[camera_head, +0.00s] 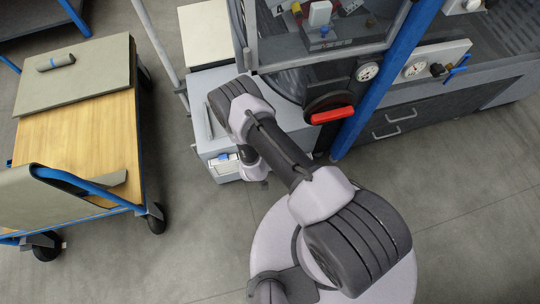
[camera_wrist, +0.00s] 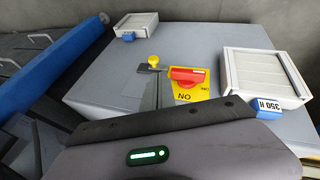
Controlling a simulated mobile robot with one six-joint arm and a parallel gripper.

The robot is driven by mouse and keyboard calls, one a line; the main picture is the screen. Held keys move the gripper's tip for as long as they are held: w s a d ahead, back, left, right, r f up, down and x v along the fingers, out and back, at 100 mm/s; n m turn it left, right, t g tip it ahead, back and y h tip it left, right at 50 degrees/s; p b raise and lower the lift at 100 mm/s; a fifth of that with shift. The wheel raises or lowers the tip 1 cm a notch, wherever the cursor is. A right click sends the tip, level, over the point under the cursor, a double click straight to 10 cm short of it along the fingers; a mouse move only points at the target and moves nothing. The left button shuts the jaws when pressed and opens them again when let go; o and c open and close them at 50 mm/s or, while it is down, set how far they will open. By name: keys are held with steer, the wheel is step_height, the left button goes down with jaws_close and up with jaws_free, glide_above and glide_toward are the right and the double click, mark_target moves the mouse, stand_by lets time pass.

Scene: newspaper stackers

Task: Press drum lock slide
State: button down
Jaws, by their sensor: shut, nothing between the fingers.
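My gripper (camera_wrist: 151,72) shows in the wrist view as narrow dark fingers, shut and empty, above a grey cabinet top (camera_wrist: 105,82). A small yellow knob (camera_wrist: 156,61) shows just beyond the fingertips; I cannot tell whether they touch. Right of the fingers is a red rotary switch (camera_wrist: 187,75) on a yellow plate marked ON. No part is legibly labelled as the drum lock slide, so I cannot tell which it is.
Two pale louvred boxes, a small one (camera_wrist: 136,24) and a larger one (camera_wrist: 262,75), stand on the cabinet. A red handle (camera_head: 332,115) and blue post (camera_head: 372,85) are right of my arm. A wooden-topped cart (camera_head: 85,130) stands left. Front right floor is clear.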

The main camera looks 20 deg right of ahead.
steer(key=b+x, duration=0.5)
steer(key=x, duration=0.5)
